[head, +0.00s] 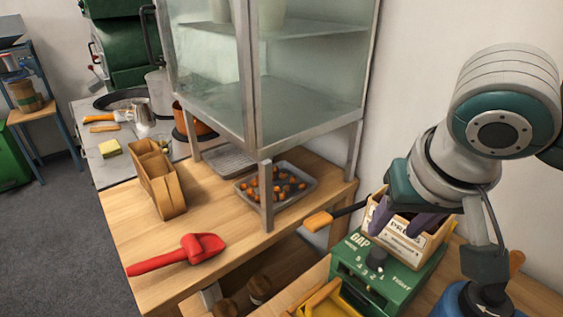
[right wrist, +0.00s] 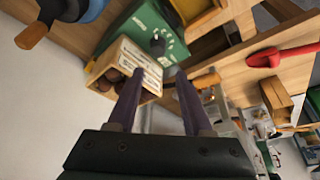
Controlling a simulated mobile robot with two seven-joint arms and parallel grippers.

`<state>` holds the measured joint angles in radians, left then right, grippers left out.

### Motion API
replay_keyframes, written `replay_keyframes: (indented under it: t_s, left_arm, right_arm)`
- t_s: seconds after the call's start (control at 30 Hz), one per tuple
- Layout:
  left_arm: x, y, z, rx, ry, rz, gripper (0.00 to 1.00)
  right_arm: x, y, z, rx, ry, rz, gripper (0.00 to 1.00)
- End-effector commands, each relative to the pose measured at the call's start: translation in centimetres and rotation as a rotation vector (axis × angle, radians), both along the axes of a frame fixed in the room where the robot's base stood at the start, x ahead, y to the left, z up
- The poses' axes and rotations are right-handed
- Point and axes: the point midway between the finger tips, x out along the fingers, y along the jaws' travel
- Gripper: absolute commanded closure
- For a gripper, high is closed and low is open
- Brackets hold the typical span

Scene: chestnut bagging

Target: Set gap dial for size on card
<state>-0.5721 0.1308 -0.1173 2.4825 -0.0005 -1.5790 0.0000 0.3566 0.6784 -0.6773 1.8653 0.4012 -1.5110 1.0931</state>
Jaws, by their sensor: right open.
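The green machine (head: 350,262) stands at the lower right of the head view, with "GAP" and a row of numbers on its top. Its black dial knob (head: 376,258) stands among the marks; its exact setting is too small to tell. The knob also shows in the right wrist view (right wrist: 157,46), beyond the fingertips. A white printed card (head: 398,241) is on the front of a wooden box behind the machine; its size text is not readable. My right gripper (head: 391,232) is open and empty, its purple fingers above the card and short of the knob. My left gripper is not in view.
An orange-handled tool (head: 319,221) juts out left of the box. A red scoop (head: 190,254) lies on the wooden table. A tray of chestnuts (head: 305,195) sits under the glass cabinet (head: 205,90). A yellow part (head: 322,303) is close by the machine's front.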

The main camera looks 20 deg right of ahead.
Motion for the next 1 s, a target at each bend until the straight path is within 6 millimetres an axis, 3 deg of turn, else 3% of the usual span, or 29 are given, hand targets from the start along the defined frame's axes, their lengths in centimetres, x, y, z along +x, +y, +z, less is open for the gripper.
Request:
replay_keyframes:
  t_s: [0.5,0.7,1.0]
  left_arm:
    - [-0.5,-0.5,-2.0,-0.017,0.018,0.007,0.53]
    - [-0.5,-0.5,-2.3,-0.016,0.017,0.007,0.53]
    - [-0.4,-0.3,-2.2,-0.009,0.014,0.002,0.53]
  right_arm:
    - [2.8,-1.2,-7.7,-0.001,0.0,-0.004,0.49]
    - [3.4,-1.4,-9.0,0.0,0.0,-0.001,0.49]
    - [3.4,-1.4,-9.0,0.0,-0.001,0.0,0.51]
